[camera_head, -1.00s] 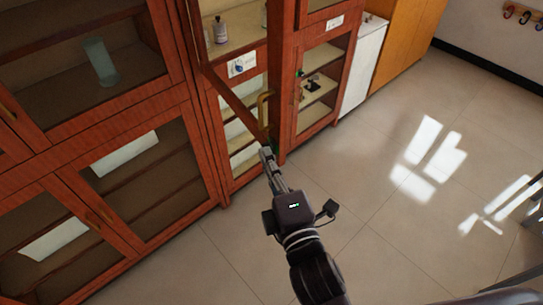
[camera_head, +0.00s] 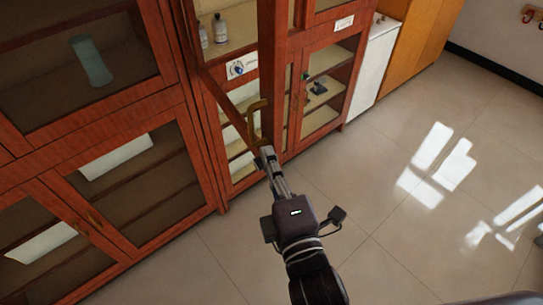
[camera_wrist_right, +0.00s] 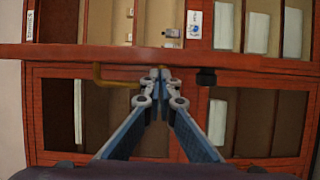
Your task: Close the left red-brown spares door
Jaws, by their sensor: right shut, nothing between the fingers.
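The red-brown spares door (camera_head: 230,104) stands open, swung out from the tall red-brown cabinet with shelves behind it. Its brass handle (camera_head: 254,120) is on the free edge. In the right wrist view the door shows as a red-brown rail (camera_wrist_right: 230,57) across the picture, with the brass handle (camera_wrist_right: 110,76) left of the fingers. My right gripper (camera_head: 265,155) is shut and empty, with its fingertips close to the door's free edge, just below the handle. Its tips (camera_wrist_right: 160,75) are at the rail in the right wrist view; I cannot tell whether they touch. My left gripper is not in view.
Glass-fronted cabinets (camera_head: 130,120) stand to the left. A shelf with small bottles (camera_head: 220,28) is behind the open door. Another red-brown cabinet door (camera_head: 331,92), a white unit (camera_head: 372,65) and an orange cabinet (camera_head: 422,40) stand to the right. The tiled floor (camera_head: 400,240) is clear.

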